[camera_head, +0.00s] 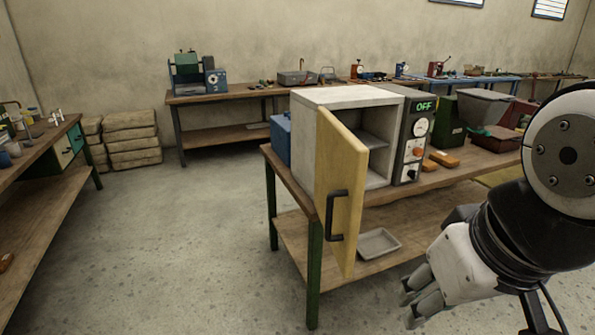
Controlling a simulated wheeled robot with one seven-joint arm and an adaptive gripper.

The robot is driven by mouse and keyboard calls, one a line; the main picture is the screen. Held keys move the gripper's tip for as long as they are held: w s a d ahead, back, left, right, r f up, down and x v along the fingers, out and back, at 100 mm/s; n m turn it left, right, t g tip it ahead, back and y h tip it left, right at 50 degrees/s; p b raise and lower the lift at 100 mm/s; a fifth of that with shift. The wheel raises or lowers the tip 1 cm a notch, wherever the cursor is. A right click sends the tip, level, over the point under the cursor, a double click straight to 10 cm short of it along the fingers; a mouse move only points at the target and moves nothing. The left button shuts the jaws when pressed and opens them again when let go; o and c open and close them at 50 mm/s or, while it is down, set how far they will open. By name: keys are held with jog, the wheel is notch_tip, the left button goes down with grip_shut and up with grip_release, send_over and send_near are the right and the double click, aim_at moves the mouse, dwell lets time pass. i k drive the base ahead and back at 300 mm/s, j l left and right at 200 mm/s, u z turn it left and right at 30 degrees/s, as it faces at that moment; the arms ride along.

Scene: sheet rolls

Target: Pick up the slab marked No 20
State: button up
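I cannot make out any slab with a readable No 20 mark. Two small orange-brown blocks, one of them this block (443,158), lie on the workbench (475,166) right of the oven; no marking on them is legible. The oven (343,97) stands on the bench with its yellow door (341,190) swung open, and a shelf shows inside. My gripper (418,297) hangs at the lower right, in front of the bench and apart from everything. Its two fingers point down-left, and the view does not settle whether they are open. No held object shows.
The oven panel (415,130) reads OFF. A shallow tray (378,243) lies on the bench's lower shelf. Stacked sacks (132,137) and other benches line the walls.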

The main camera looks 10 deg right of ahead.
aim_at(447, 161)
jog(key=i+l, duration=0.45)
jog(key=l, duration=0.15)
jog(key=i+l+z, duration=0.1)
jog(key=i+l, duration=0.3)
jog(key=l, duration=0.25)
jog(key=i+l, duration=0.65)
jog(key=i, duration=0.2)
jog(key=i+l+z, duration=0.1)
jog(key=i+l, duration=0.15)
jog(key=i, duration=0.15)
